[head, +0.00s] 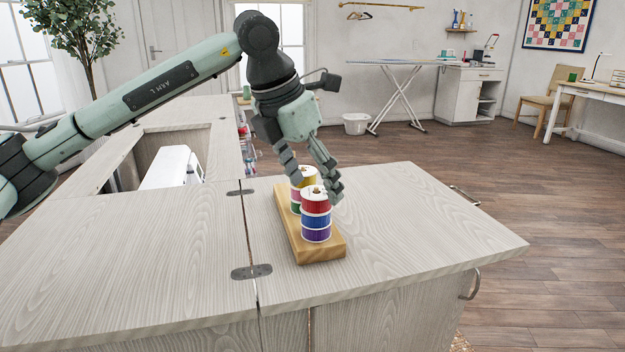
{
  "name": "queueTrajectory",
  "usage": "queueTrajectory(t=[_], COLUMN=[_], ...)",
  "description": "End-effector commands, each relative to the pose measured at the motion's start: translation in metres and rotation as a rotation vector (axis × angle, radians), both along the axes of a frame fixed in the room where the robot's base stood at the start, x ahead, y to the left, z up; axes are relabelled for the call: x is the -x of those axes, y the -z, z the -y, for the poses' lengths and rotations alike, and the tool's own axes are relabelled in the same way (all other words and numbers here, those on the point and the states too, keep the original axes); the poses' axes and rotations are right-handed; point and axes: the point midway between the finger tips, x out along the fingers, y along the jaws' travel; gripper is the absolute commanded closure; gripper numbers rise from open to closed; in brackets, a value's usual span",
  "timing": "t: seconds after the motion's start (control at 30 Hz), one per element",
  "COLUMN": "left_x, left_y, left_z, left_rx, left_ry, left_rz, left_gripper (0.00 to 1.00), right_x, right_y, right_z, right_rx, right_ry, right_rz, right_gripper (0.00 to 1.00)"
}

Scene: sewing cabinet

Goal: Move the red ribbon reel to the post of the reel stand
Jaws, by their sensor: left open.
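The wooden reel stand (322,252) lies on the cabinet top. At its near end is a stack with the red ribbon reel (316,206) on top, a blue reel (316,222) under it and a purple reel (317,236) at the bottom. Behind it is a second stack with a yellow reel (308,173) on top and pink and green below, partly hidden. My left gripper (316,186) is open, fingers pointing down, just above and around the top of the red reel. I cannot tell whether the fingers touch it. The posts are mostly hidden by the reels.
The pale wood cabinet top (420,225) is clear to the right of the stand. A hinged leaf (130,260) lies to the left, with an opening holding a white sewing machine (172,168) behind it. An ironing board (400,64) stands far off.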

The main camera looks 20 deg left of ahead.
Motion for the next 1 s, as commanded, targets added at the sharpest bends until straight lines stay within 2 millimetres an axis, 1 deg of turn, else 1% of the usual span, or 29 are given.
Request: queueTrajectory(t=[0.17,0.27,0.6,0.73,0.83,1.0], left_x=[0.001,0.004,0.028,0.035,0.038,0.041], left_y=[-0.004,-0.014,-0.08,-0.098,-0.106,-0.111], left_z=[-0.001,-0.002,-0.015,-0.019,-0.021,-0.022], left_rx=[0.0,0.001,0.001,0.001,0.0,0.0], left_ry=[0.0,0.0,0.0,0.0,0.0,0.001], left_rz=[0.001,0.004,0.004,0.003,0.001,0.0], left_gripper=[0.31,0.31,0.31,0.31,0.31,0.31], right_x=[0.0,0.0,0.0,0.0,0.0,0.0], right_y=[0.0,0.0,0.0,0.0,0.0,0.0], right_z=[0.0,0.0,0.0,0.0,0.0,0.0], right_rx=[0.0,0.0,0.0,0.0,0.0,0.0], right_ry=[0.0,0.0,0.0,0.0,0.0,0.0], right_rz=[0.0,0.0,0.0,0.0,0.0,0.0], right_gripper=[0.31,0.31,0.31,0.31,0.31,0.31])
